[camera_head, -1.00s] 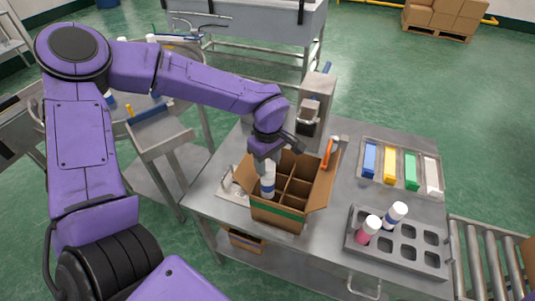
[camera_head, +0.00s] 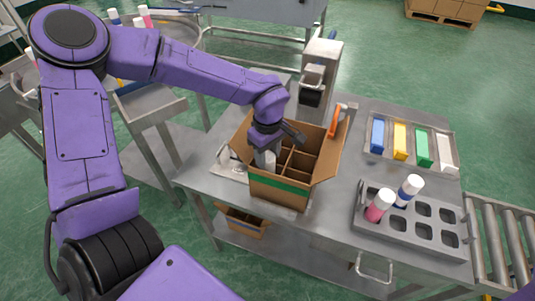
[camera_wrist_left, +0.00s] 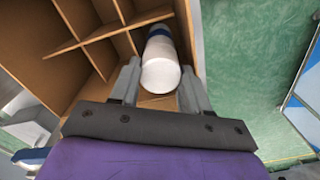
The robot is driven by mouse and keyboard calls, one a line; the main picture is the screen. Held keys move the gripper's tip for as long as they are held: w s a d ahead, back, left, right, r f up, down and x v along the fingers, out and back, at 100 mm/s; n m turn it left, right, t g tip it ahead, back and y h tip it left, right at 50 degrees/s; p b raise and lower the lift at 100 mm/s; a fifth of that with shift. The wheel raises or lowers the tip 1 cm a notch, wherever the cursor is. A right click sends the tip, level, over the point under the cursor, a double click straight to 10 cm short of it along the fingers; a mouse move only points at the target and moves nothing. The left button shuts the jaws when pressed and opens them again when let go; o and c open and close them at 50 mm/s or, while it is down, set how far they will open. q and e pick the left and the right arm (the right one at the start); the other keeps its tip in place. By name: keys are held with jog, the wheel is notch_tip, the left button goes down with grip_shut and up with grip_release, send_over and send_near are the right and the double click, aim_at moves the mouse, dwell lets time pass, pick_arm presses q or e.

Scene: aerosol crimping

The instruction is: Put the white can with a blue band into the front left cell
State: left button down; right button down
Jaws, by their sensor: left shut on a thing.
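The white can with a blue band (camera_wrist_left: 160,62) is between the fingers of my left gripper (camera_head: 265,160), which is shut on it. In the left wrist view the can is down inside a cell of the cardboard box, beside the dividers. In the head view the box (camera_head: 278,192) is open, with a green stripe on its front. The gripper reaches into its front left cell, and the box wall and gripper hide the can there. The fingers also show in the left wrist view (camera_wrist_left: 161,88). My right gripper is out of view.
A grey rack (camera_head: 425,247) at right holds a pink can (camera_head: 380,205) and another white can with a blue band (camera_head: 409,190). A tray of coloured boxes (camera_head: 400,140) lies behind it. A press machine (camera_head: 320,65) stands behind the cardboard box. The visible other box cells look empty.

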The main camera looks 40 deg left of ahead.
pick_arm(q)
jog(key=shift+f, duration=0.15)
jog(key=shift+c, duration=2.3)
grip_release()
notch_tip(320, 180, up, 10)
jog(key=shift+r+b, duration=0.25)
jog(key=shift+b, duration=0.1)
